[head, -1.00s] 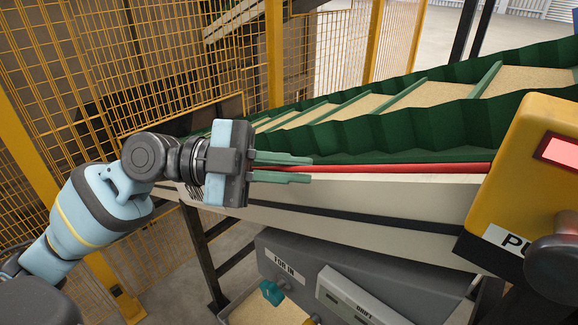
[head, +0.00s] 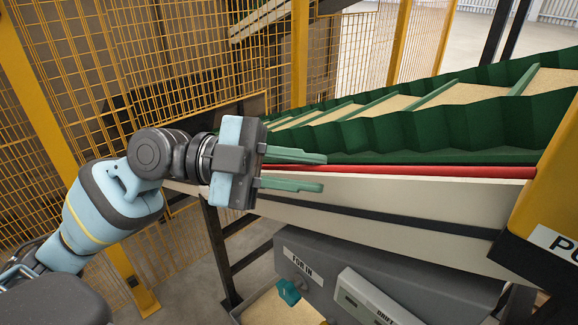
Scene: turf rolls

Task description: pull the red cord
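The red cord (head: 430,171) runs along the top edge of the white conveyor side rail, from the yellow box at right toward my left gripper. My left gripper (head: 325,173) has its two green fingers apart, one above the other, pointing right. In the picture the cord's left part lies between the fingers; I cannot tell whether it is between them in depth, and neither finger is closed on it. My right gripper is not in view.
The yellow box (head: 556,190) stands at the right edge. The green-walled conveyor (head: 400,135) lies behind the cord. Yellow mesh fencing (head: 80,90) stands behind on the left.

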